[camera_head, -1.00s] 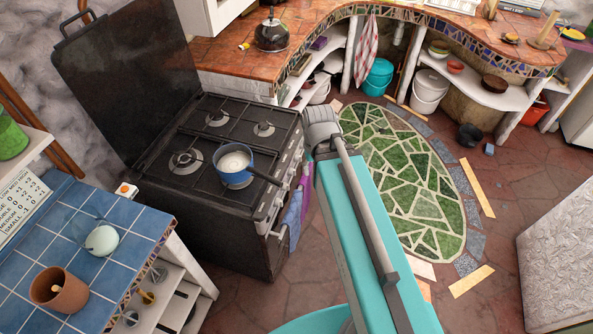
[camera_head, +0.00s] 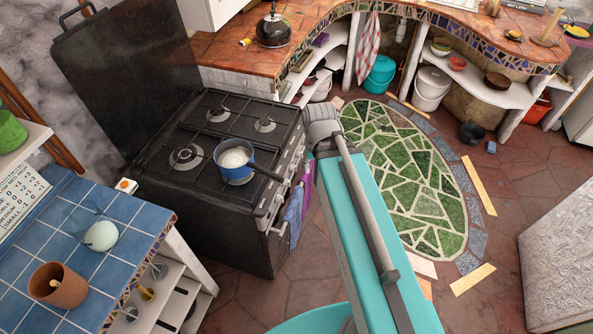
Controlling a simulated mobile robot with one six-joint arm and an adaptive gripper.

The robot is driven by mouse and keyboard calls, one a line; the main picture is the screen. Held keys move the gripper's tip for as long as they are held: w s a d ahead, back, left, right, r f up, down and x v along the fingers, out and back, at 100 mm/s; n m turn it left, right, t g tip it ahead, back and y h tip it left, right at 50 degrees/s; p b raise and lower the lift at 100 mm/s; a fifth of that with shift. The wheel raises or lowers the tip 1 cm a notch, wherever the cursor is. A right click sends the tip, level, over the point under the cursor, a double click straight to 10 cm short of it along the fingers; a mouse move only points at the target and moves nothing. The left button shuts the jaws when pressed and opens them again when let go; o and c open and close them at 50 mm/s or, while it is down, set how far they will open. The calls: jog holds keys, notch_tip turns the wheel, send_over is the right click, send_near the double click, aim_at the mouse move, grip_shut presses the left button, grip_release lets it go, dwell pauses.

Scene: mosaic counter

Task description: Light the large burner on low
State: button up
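The black stove (camera_head: 216,229) stands left of centre with its lid (camera_head: 125,75) raised. The large burner looks to be the wide one (camera_head: 186,157) at the left of the cooktop; its top is bare and I see no flame. Two smaller burners show bare further back, at the left (camera_head: 218,114) and at the right (camera_head: 265,125). A blue pot (camera_head: 234,168) with pale contents sits at the front right and hides what is under it. The control knobs (camera_head: 279,195) are on the stove's right-hand front, seen edge-on; their settings are unreadable. My gripper is out of sight.
A chart (camera_head: 20,197) with LOW, MED and HIGH columns leans at the far left, partly legible. The blue-tiled counter (camera_head: 45,235) holds a terracotta pot (camera_head: 58,285). Cloths (camera_head: 294,212) hang on the stove front. Open floor and a green mosaic oval (camera_head: 410,180) lie right of the stove.

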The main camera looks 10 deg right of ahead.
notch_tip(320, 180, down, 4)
jog(key=b, duration=0.3)
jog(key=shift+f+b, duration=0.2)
jog(key=shift+b, duration=0.1)
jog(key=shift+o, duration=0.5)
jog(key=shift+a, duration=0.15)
